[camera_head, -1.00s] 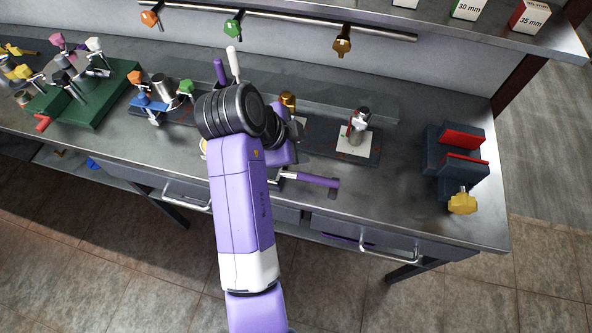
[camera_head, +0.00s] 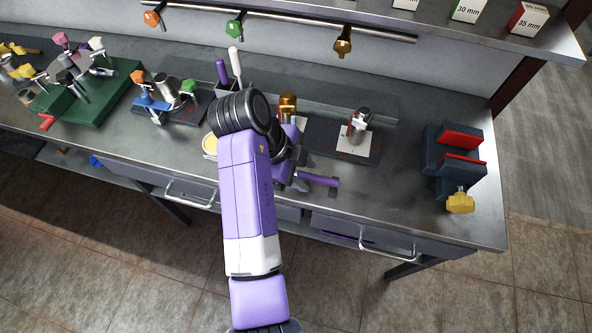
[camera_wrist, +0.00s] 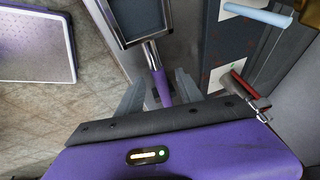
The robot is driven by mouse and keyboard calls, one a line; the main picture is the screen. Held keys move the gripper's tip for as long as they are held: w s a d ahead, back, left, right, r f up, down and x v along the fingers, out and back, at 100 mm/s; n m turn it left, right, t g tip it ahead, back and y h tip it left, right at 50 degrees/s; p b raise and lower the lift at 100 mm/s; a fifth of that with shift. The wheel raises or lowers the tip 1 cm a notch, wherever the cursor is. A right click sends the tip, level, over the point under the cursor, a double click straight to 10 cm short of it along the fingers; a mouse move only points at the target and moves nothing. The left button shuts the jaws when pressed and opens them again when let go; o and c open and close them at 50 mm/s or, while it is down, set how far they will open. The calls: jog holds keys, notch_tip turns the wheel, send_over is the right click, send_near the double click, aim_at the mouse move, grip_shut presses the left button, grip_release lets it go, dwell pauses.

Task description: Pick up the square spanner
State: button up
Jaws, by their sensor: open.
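A tool with a purple handle (camera_head: 318,179), which looks like the square spanner, lies near the front edge of the bench, partly hidden by my arm. In the wrist view its purple handle (camera_wrist: 161,86) and short metal shaft (camera_wrist: 151,54) show between the fingers. My gripper (camera_wrist: 160,78) is open, with one finger on each side of the handle. No clear contact shows. In the head view my gripper is mostly hidden behind my wrist, just left of the handle.
A grey plate with a cylinder (camera_head: 360,124) on it stands behind the tool. A dark vise with red jaws (camera_head: 462,140) is at the right. A holder with upright handles (camera_head: 222,72) stands behind my wrist. A dark metal-rimmed rectangular thing (camera_wrist: 138,18) lies beyond the shaft.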

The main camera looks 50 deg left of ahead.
aim_at(304, 175)
jog(key=shift+w+f, duration=0.1)
jog(key=shift+f, duration=0.1)
grip_shut()
jog(key=shift+r, duration=0.1)
notch_tip(304, 175, up, 20)
jog(key=p, duration=0.3)
dwell(0.5)
